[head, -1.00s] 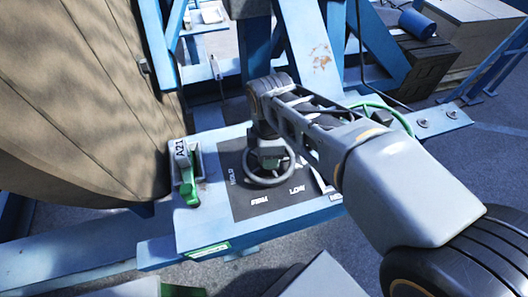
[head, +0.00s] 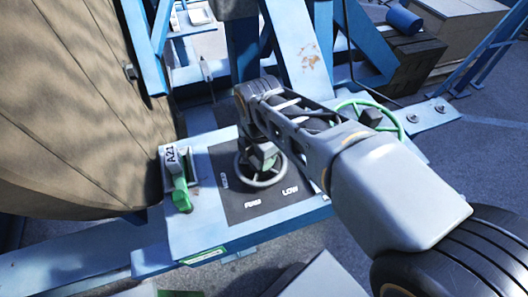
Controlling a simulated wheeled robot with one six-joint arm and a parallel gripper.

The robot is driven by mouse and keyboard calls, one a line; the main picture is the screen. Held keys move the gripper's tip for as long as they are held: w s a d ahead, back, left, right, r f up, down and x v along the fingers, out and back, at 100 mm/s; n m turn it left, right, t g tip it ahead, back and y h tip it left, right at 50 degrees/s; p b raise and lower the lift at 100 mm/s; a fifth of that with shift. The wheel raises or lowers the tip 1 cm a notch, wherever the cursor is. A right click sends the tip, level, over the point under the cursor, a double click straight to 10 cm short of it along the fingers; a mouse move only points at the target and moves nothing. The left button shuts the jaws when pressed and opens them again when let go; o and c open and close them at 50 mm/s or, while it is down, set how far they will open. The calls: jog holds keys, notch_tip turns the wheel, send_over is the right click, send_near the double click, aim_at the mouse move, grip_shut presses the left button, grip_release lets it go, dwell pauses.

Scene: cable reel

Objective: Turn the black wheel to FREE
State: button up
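The black wheel (head: 246,182) is a small dark ring on the dark dial plate (head: 240,207) of a light blue console. Its lower rim shows and my wrist covers its upper part. White words stand around it; LOW is readable at lower right, while the words at left and front are blurred. I cannot make out FREE.
A green lever (head: 181,194) by an A21 label stands on the console's left. A larger green handwheel (head: 398,122) lies behind my forearm at right. A big tan reel (head: 75,110) fills the left. Blue frame beams (head: 305,50) rise behind the console.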

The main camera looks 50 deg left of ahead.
dwell(0.3)
jog(key=o, duration=1.3)
notch_tip(320, 180, up, 14)
jog(key=shift+f, duration=0.1)
